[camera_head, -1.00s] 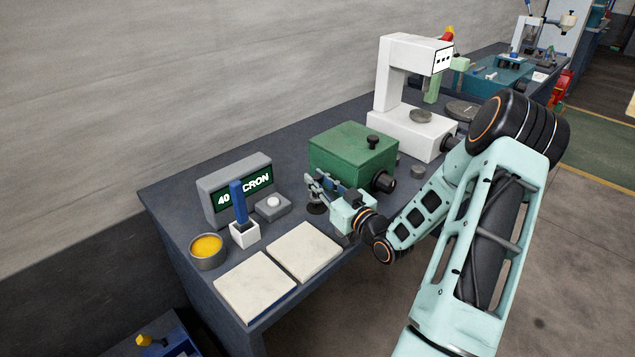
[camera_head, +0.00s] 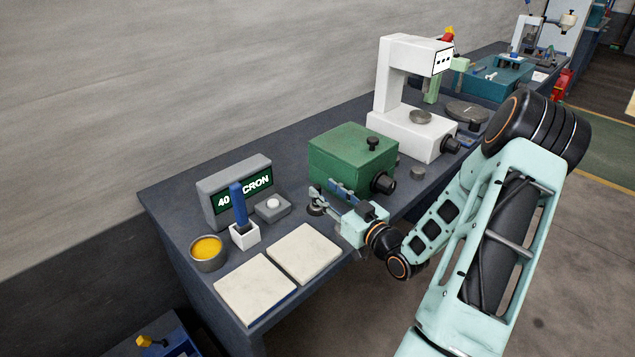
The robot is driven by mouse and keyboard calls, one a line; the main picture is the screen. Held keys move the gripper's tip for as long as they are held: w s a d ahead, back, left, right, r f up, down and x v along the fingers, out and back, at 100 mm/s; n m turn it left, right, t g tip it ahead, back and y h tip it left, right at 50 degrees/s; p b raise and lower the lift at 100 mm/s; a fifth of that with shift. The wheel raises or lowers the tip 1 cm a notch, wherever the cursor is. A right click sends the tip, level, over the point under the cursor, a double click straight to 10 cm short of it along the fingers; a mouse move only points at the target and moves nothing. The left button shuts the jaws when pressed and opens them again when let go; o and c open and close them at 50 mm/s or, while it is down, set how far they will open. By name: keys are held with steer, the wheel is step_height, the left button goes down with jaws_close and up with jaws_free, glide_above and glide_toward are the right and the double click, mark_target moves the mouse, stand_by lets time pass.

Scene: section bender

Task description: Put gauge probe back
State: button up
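A blue upright stick (camera_head: 237,196), which may be the gauge probe, stands in a small white block (camera_head: 245,236). It is in front of a grey display box (camera_head: 216,207) reading "40" and part of "MICRON". My gripper (camera_head: 317,198) is low over the bench, to the right of the stick and apart from it, in front of the green box. Its fingers point left, near a small dark round-based piece (camera_head: 316,210). The fingers partly cover that piece. I cannot tell whether they touch it or are parted.
A grey button box (camera_head: 272,208) sits beside the display. A cup of yellow stuff (camera_head: 207,250) and two pale tiles (camera_head: 304,252) lie near the front edge. The green box (camera_head: 345,160) and a white stand machine (camera_head: 400,125) are behind my gripper.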

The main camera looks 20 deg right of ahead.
steer(key=s, duration=0.2)
steer(key=s+d, duration=0.1)
steer(key=s, duration=0.4)
steer(key=shift+s+d+r, duration=0.25)
steer(key=shift+s+r, duration=0.05)
